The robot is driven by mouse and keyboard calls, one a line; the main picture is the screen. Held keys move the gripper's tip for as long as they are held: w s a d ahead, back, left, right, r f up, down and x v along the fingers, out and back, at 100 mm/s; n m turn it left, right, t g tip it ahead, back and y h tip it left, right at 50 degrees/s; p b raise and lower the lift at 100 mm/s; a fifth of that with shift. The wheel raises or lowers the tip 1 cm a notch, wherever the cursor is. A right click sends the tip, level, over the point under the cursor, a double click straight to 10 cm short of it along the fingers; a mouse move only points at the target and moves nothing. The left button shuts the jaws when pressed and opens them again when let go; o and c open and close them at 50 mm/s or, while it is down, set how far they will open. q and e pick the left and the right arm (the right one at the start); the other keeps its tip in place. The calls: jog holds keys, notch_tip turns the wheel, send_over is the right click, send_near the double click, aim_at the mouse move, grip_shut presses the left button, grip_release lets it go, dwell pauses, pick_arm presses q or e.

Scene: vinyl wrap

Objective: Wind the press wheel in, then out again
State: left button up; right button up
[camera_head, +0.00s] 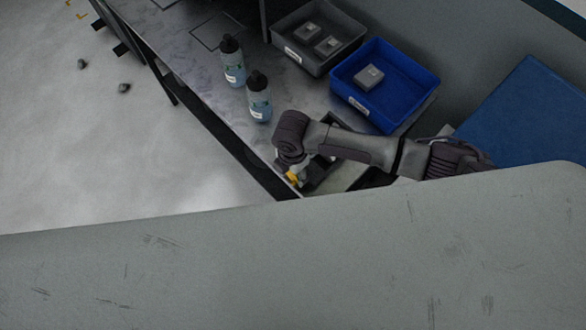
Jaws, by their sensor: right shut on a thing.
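My right arm comes in from the right over the bench's front end. Its gripper (293,178) points down at the bench edge and is shut, with its fingers mostly hidden by the wrist. A small yellow piece (292,177) shows at the gripper; it seems to belong to the press wheel, but the wheel's shape and turn cannot be made out. A dark tray-like frame (327,174) lies just right of the gripper, partly under the arm. My left gripper is not in view.
Two bottles (233,62) (259,97) stand on the metal bench (185,50) beyond the gripper. A grey bin (289,54) and a blue bin (351,97) hold small grey blocks. A large grey surface (300,260) fills the foreground. Floor at left is mostly clear.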

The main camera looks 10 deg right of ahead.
jog(key=shift+w+a+g+h, duration=0.15)
jog(key=shift+g+h, duration=0.35)
jog(key=shift+g, duration=0.3)
jog(key=shift+f+g+h+b, duration=0.15)
jog(key=shift+g+h+b, duration=0.35)
jog(key=shift+g+b, duration=0.1)
jog(key=shift+w+f+g+h+b, duration=0.1)
jog(key=shift+g+h+b, duration=0.4)
jog(key=shift+g+b, duration=0.4)
jog(key=shift+g+h+b, duration=0.4)
jog(key=shift+h+b, duration=0.1)
jog(key=shift+b, duration=0.45)
jog(key=o, duration=1.2)
jog(key=shift+c, duration=0.2)
jog(key=shift+r, duration=0.25)
